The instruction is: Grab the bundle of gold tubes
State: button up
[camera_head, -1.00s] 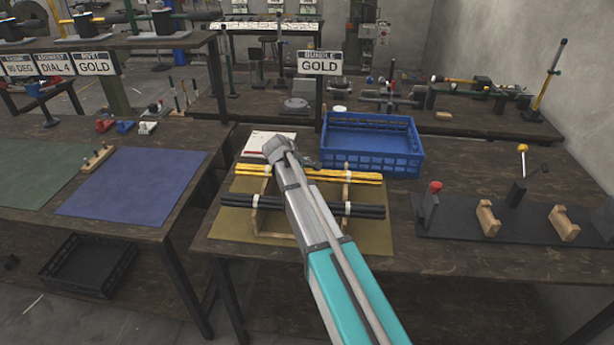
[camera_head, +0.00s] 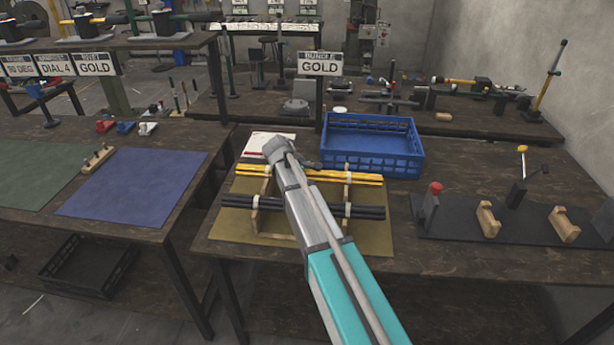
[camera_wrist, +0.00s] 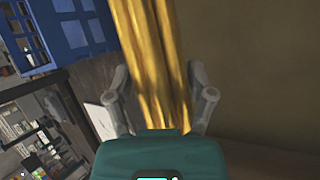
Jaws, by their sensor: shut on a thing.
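The bundle of gold tubes (camera_head: 345,177) lies across a wooden rack (camera_head: 263,186) on an olive mat (camera_head: 375,235), behind a bundle of black tubes (camera_head: 368,211). In the wrist view the gold tubes (camera_wrist: 160,70) run up the middle of the picture. My gripper (camera_wrist: 163,95) has one finger on each side of them and is shut on them. In the head view my arm covers the middle of both bundles, and the fingertips are hidden. The gold tubes appear to rest at rack height; I cannot tell if they are lifted.
A blue crate (camera_head: 372,147) stands just behind the rack to the right. A sign reading "BUNDLE GOLD" (camera_head: 320,64) stands behind it. A black fixture with wooden supports (camera_head: 488,220) sits to the right. A white paper (camera_head: 268,144) lies at the back left.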

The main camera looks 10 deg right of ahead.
aim_at(310, 170)
jog(key=shift+r, duration=0.2)
notch_tip(310, 170, up, 3)
jog(key=p, duration=0.3)
jog(key=shift+f, duration=0.15)
jog(key=shift+c, duration=0.2)
jog(key=s+r+p, duration=0.1)
jog(key=r+p, duration=0.1)
jog(key=s+a+r+p, duration=0.1)
jog(key=s+r+p, duration=0.1)
jog(key=s+a+r+p, duration=0.1)
jog(key=r+p, duration=0.1)
jog(key=shift+s+r, duration=0.2)
jog(key=shift+s, duration=0.2)
jog(key=s+a+r+p, duration=0.1)
jog(key=s, duration=0.1)
jog(key=s+a+r+p, duration=0.1)
jog(key=s, duration=0.2)
jog(key=s+a+r+p, duration=0.1)
jog(key=s, duration=0.2)
jog(key=shift+a+r+p, duration=0.2)
jog(key=shift+p, duration=0.2)
